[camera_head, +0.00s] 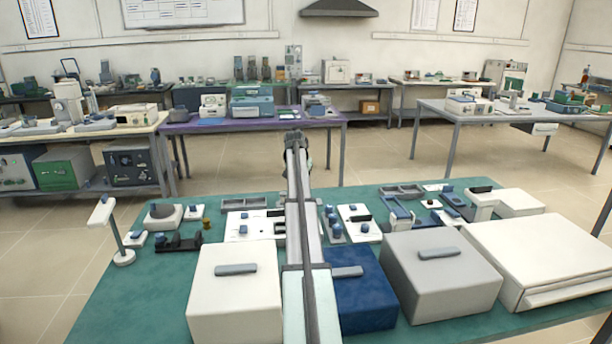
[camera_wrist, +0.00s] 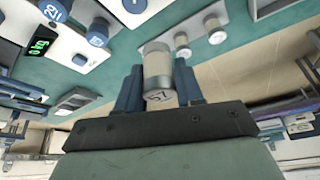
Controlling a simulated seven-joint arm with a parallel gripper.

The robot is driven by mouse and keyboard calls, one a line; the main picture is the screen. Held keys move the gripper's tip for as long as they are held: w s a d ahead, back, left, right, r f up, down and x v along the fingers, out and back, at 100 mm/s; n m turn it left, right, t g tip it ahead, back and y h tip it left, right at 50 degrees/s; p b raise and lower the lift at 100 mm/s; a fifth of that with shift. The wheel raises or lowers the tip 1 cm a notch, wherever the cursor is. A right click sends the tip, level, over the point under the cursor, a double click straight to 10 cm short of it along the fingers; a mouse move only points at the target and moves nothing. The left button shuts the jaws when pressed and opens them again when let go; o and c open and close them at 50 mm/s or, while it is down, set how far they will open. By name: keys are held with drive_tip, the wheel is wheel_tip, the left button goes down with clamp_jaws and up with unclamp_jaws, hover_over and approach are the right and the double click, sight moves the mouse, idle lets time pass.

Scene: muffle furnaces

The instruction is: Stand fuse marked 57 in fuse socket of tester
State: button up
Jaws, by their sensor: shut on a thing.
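My gripper (camera_wrist: 157,88) shows in the wrist view, its two blue fingers shut on a short glassy cylinder with metal caps. This is the fuse marked 57 (camera_wrist: 158,70); the number reads on the cap nearest the camera. A white device with a green lit display (camera_wrist: 42,46) and blue numbered knobs is at the upper left; it may be the tester. I cannot make out a fuse socket for certain. In the head view my arm hides the gripper and fuse.
Two similar small cylinders (camera_wrist: 182,42) stand on a white plate near the held fuse. In the head view, large boxes, white (camera_head: 236,300), blue (camera_head: 362,300) and grey (camera_head: 440,280), fill the front of the green table (camera_head: 130,300).

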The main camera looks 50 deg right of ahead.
drive_tip(key=s+a+f+m+g, duration=0.1)
drive_tip(key=s+a+m+g, duration=0.1)
drive_tip(key=s+a+m, duration=0.4)
drive_tip(key=s+a, duration=0.2)
drive_tip(key=s, duration=0.2)
drive_tip(key=shift+s+a+g, duration=0.25)
drive_tip(key=shift+a+g, duration=0.05)
drive_tip(key=shift+a, duration=0.1)
drive_tip(key=shift+f, duration=0.25)
drive_tip(key=shift+f, duration=2.7)
drive_tip(key=shift+f, duration=0.85)
drive_tip(key=o, duration=1.1)
drive_tip(key=shift+o, duration=0.3)
